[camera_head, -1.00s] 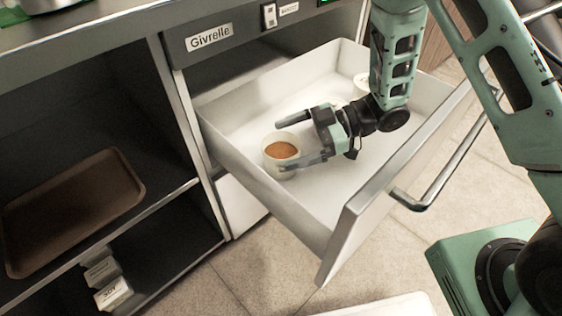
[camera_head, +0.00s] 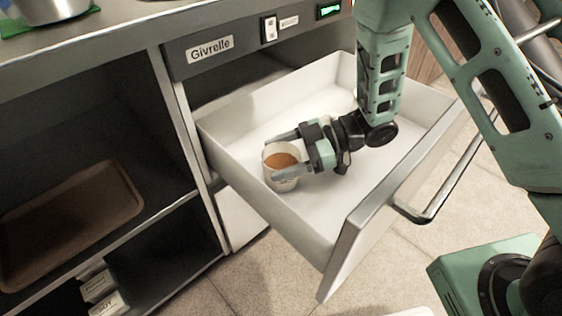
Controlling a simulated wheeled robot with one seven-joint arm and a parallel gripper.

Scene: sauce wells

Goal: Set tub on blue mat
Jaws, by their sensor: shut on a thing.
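The tub (camera_head: 284,184) is a small white cup with orange-brown sauce in it. It is inside the open white drawer (camera_head: 355,255), near the left wall. My gripper (camera_head: 284,154) reaches in from the right, with one finger on each side of the tub, and is shut on it. I cannot tell whether the tub's base touches the drawer floor. No blue mat shows; a green mat (camera_head: 18,27) lies on the counter at the top left.
A metal pot (camera_head: 45,10) stands on the green mat. A brown tray (camera_head: 75,222) lies on the shelf at left, with small white boxes (camera_head: 98,290) below. The drawer's walls surround my gripper, and its front has a metal handle (camera_head: 440,190).

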